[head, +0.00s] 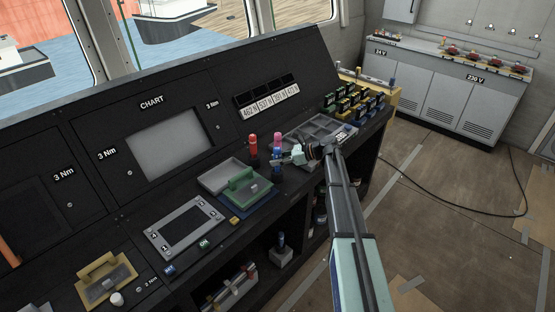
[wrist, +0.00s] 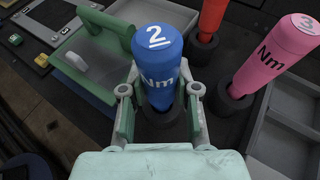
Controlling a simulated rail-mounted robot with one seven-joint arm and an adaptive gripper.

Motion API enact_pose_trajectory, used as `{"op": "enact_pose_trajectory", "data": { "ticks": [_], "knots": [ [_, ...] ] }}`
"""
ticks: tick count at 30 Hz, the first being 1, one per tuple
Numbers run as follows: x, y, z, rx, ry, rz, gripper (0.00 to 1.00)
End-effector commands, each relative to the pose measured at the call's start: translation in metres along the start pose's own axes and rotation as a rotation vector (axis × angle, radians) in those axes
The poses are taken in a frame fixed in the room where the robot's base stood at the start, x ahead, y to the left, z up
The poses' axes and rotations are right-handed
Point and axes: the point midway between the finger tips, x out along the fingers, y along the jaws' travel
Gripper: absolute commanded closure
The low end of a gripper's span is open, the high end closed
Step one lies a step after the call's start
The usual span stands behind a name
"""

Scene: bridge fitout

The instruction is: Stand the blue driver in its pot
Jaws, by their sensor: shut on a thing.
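The blue driver (wrist: 158,60), marked 2 Nm, stands about upright between the fingers of my gripper (wrist: 158,108) in the wrist view. My gripper is shut on it. A black round pot (wrist: 172,128) shows directly under the blue driver, partly hidden by it and the fingers. I cannot tell whether the driver's lower end is fully down in the pot. In the head view the blue driver (head: 276,158) is small, at the tip of my gripper (head: 284,160), on the console's ledge.
A red driver (wrist: 212,14) and a pink driver (wrist: 275,55) stand in black pots close by. A green-handled piece (wrist: 92,48) is on the left, near the fingers. A grey compartment tray (wrist: 288,128) lies to the right. A grey framed panel (head: 186,228) lies further left.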

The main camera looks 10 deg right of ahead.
Motion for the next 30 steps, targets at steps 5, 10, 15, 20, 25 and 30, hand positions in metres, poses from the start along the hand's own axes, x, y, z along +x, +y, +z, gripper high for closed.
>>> {"op": "enact_pose_trajectory", "data": {
  "ticks": [5,10,15,20,25,30],
  "knots": [
    [0.0000,-0.0001,0.0003,0.000,-0.001,0.000,1.00],
    [-0.0001,-0.0001,0.0003,0.000,-0.001,0.000,1.00],
    [0.0000,-0.0001,0.0003,0.000,-0.001,0.000,0.41],
    [0.0000,-0.0001,0.0002,0.000,0.000,0.000,0.40],
    [0.0001,0.0000,-0.0004,0.000,0.000,0.000,0.40],
    [0.0001,0.0000,-0.0002,0.000,0.000,0.000,0.40]
  ]
}}
